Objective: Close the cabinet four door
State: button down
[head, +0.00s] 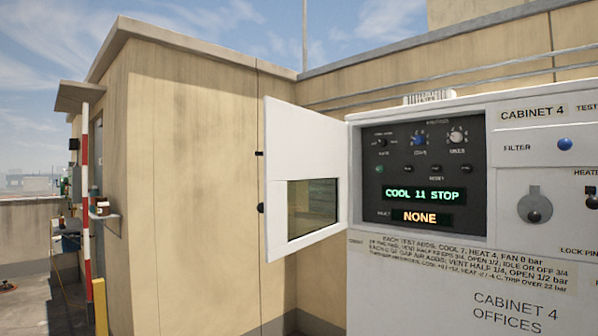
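Cabinet 4 (430,290) is a white cabinet on the right of the head view, labelled "CABINET 4 OFFICES". Its white door (305,150) stands wide open, swung out to the left of the control recess. The door has a small window (312,208) in its lower half and two dark fittings on its free left edge. The open recess shows a dark control panel (400,165) with knobs and buttons. A green display (425,194) reads "COOL 11 STOP" and an orange one (420,217) reads "NONE". My gripper is not in view.
A beige wall block (180,160) stands behind and left of the door. A red and white pole (85,190) and a yellow post (100,305) stand at the far left. The cabinet's right side carries a blue filter knob (564,144) and a grey round-topped plate (535,200).

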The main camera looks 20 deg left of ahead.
aim_at(300, 144)
jog(key=i+j, duration=0.15)
jog(key=j, duration=0.3)
jog(key=i+j+z, duration=0.1)
jog(key=j, duration=0.3)
jog(key=i+j, duration=0.15)
jog(key=j, duration=0.3)
jog(key=i+j+z, duration=0.1)
jog(key=j, duration=0.35)
jog(key=i+j, duration=0.15)
jog(key=j, duration=0.25)
jog(key=i+j+z, duration=0.1)
jog(key=j, duration=0.35)
jog(key=i+j, duration=0.15)
jog(key=j, duration=0.3)
